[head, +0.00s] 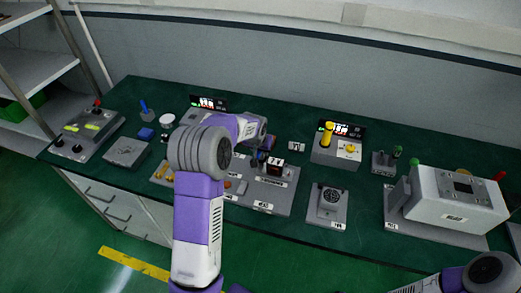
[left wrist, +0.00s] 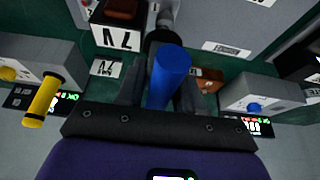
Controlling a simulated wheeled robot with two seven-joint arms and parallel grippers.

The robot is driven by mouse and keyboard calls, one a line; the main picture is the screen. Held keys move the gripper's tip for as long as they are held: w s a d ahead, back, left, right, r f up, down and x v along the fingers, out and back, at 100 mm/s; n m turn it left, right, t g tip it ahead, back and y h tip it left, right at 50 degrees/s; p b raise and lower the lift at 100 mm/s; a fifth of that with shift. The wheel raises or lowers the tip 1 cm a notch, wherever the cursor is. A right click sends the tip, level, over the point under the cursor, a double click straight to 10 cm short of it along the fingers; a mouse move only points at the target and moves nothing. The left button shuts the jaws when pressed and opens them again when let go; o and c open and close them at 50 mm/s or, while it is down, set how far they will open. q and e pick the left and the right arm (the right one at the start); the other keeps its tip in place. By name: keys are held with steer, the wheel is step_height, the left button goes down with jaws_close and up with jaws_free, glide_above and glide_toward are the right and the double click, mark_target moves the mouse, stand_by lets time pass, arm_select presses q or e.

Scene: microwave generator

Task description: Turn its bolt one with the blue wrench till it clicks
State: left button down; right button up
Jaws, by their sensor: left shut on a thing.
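My left gripper (head: 264,157) is over the grey base plate (head: 286,203) in the middle of the bench. In the left wrist view the left gripper (left wrist: 160,92) is shut on the upright blue handle (left wrist: 170,68) of the blue wrench. A dark round part and a grey shaft sit at the far end of the handle. Whether the wrench is seated on a bolt cannot be told. A block with a white numbered face (head: 272,167) stands beside the gripper. My right arm shows at the lower right of the head view, but its gripper does not.
A grey box with a yellow handle (head: 327,134) and yellow knob stands right of the gripper, before a lit display (head: 342,129). A fan unit (head: 329,203) and a large white box (head: 457,200) stand further right. Green bench top (head: 300,228) is bare between the units.

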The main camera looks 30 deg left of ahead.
arm_select(q)
steer(key=shift+f+b, duration=0.4)
steer(key=shift+f, duration=0.05)
stand_by(0.7)
steer(key=m+h, duration=0.1)
steer(key=m, duration=0.2)
steer(key=shift+a+m+h, duration=0.15)
steer(key=shift+m+h, duration=0.15)
steer(key=shift+m, duration=0.6)
steer(key=m+h, duration=0.2)
steer(key=m, duration=0.2)
steer(key=shift+m+g+p, duration=0.3)
steer(key=shift+p, duration=0.05)
steer(key=shift+f, duration=0.1)
